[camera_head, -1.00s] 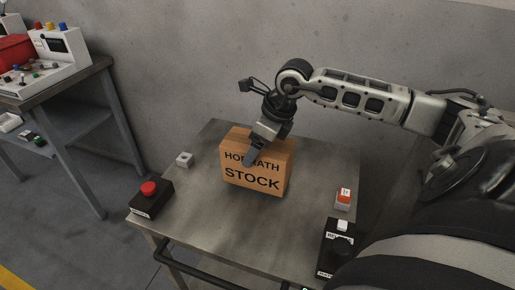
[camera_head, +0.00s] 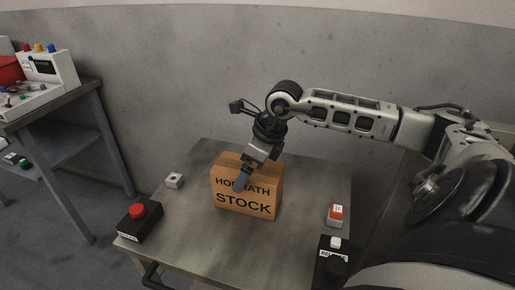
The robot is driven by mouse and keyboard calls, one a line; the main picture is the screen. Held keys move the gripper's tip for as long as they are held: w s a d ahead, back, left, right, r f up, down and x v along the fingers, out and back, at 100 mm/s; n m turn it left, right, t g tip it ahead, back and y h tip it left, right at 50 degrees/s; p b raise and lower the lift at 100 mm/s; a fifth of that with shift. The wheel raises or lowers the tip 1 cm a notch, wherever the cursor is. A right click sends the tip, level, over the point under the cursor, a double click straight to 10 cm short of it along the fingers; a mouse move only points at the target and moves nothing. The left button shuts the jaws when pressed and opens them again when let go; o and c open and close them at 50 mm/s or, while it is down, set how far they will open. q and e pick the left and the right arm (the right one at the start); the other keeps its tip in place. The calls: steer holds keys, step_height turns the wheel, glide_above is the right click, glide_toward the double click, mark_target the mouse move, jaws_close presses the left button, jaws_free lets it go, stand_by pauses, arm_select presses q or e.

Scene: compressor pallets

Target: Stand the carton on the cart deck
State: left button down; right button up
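The carton (camera_head: 246,203) is an orange-brown box with dark lettering reading "STOCK" on its front. It is upright over the middle of the grey metal cart deck (camera_head: 190,237). I cannot tell whether its base touches the deck or is just above it. My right gripper (camera_head: 243,180), on the arm from the right, reaches down over the carton's top. One finger lies against the front face and covers part of the upper word. The other finger is hidden behind the carton. The gripper looks shut on the carton. My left gripper is not in view.
A workbench (camera_head: 75,96) stands at left, a wall behind.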

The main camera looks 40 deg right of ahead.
steer(key=v, duration=1.1)
steer(key=shift+b, duration=0.45)
steer(key=shift+a, duration=0.15)
